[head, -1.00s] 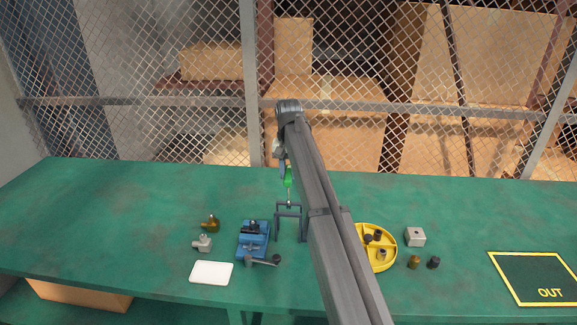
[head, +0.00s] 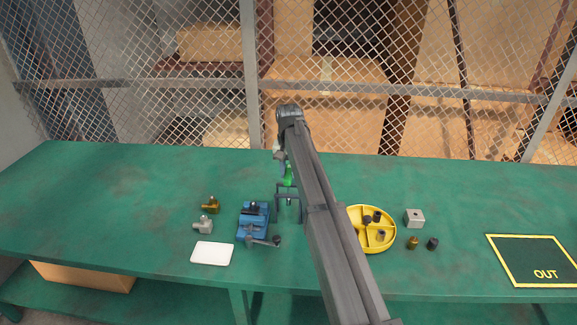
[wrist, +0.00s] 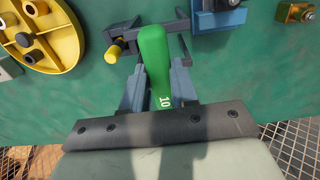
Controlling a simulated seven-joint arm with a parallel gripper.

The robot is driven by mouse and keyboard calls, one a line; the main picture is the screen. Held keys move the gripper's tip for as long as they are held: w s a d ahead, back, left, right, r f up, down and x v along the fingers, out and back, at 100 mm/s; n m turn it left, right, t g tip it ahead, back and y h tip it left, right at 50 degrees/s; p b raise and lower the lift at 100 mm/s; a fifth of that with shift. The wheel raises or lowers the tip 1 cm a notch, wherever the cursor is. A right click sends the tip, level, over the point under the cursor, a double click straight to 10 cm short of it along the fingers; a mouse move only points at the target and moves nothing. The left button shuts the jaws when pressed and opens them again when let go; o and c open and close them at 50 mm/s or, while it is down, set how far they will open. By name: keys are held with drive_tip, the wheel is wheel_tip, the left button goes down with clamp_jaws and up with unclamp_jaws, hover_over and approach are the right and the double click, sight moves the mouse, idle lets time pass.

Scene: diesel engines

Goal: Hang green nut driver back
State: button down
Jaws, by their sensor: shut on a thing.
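The green nut driver's handle (wrist: 155,60), marked 10, stands between the two fingers of my gripper (wrist: 158,88), which is shut on it. In the head view the green handle (head: 287,178) is upright at the top of a small dark grey rack (head: 289,188), below my gripper (head: 281,160). In the wrist view the rack (wrist: 122,29) shows behind the handle. A yellow-handled tool (wrist: 115,48) is at the rack beside the green one. The driver's shaft and tip are hidden, so I cannot tell whether it sits in a slot.
A blue vise (head: 254,222) stands just left of the rack. A yellow divided tray (head: 372,245) is to the right, with a grey block (head: 414,217) beyond. A white pad (head: 212,253) lies front left. The green table's (head: 110,195) left part is clear. A mesh fence is behind.

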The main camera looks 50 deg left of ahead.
sight(288, 172)
drive_tip(key=shift+f, duration=2.3)
drive_tip(key=shift+c, duration=2.2)
unclamp_jaws()
drive_tip(key=shift+r, duration=1.85)
drive_tip(key=shift+r, duration=2.9)
